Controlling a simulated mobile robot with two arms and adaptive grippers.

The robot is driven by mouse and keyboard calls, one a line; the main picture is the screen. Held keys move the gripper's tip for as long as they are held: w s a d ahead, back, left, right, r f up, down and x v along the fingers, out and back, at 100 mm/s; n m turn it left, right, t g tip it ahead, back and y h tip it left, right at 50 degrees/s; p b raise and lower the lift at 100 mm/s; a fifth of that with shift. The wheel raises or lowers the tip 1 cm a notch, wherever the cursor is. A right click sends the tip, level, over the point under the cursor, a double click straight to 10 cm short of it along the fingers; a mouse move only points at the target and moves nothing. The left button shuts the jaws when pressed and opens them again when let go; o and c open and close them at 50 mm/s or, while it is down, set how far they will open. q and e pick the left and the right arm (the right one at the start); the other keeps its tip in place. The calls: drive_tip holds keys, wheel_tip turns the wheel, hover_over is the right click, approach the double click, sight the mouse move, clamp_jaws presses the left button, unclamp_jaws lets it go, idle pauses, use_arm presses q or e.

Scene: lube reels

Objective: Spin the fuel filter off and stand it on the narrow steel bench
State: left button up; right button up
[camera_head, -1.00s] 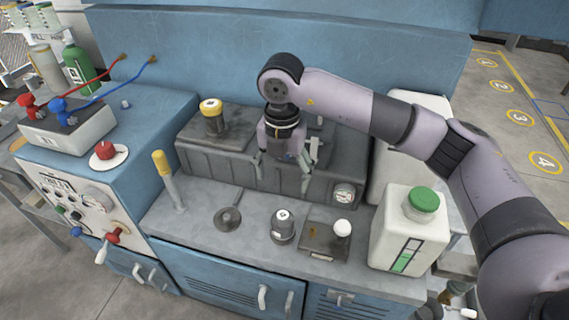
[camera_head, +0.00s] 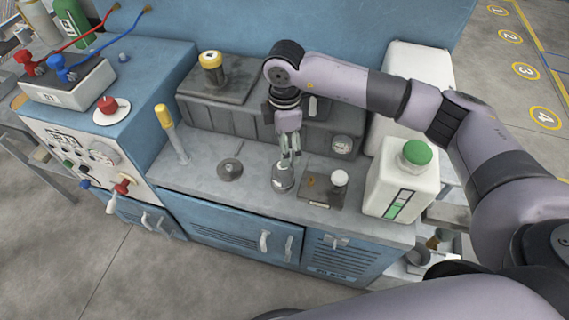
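The bench top carries a short grey canister (camera_head: 283,181), which could be the fuel filter, though I cannot tell. My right gripper (camera_head: 290,155) points down at the canister's top, with its fingertips over or touching it. The fingers look close together from this angle, and whether they are shut on it is unclear. A yellow-topped dark canister (camera_head: 212,68) stands upright on the grey block at the back. A narrow grey steel surface (camera_head: 453,215) shows partly at the right, behind my arm; I cannot tell if it is the narrow steel bench. My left gripper is out of view.
A flat grey disc (camera_head: 230,169) lies left of the canister. A small dark box with a white knob (camera_head: 339,178) is close on its right. A white jug with a green cap (camera_head: 402,180) stands farther right. A yellow-topped post (camera_head: 172,135) rises at left.

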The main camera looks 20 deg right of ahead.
sight(284, 170)
wheel_tip(284, 170, down, 12)
drive_tip(key=shift+r+p, duration=0.2)
drive_tip(key=shift+p, duration=0.2)
drive_tip(key=shift+c, duration=0.3)
drive_tip(key=c, duration=1.3)
drive_tip(key=shift+w+f+n+b, duration=0.15)
drive_tip(key=shift+n+b, duration=0.35)
drive_tip(key=shift+n, duration=0.6)
drive_tip(key=n, duration=0.3)
drive_tip(key=shift+b, duration=0.35)
drive_tip(key=shift+n+b, duration=0.5)
drive_tip(key=shift+n, duration=0.5)
drive_tip(key=shift+a+n+b, duration=0.1)
drive_tip(key=shift+n+b, duration=0.35)
drive_tip(key=shift+n, duration=1.15)
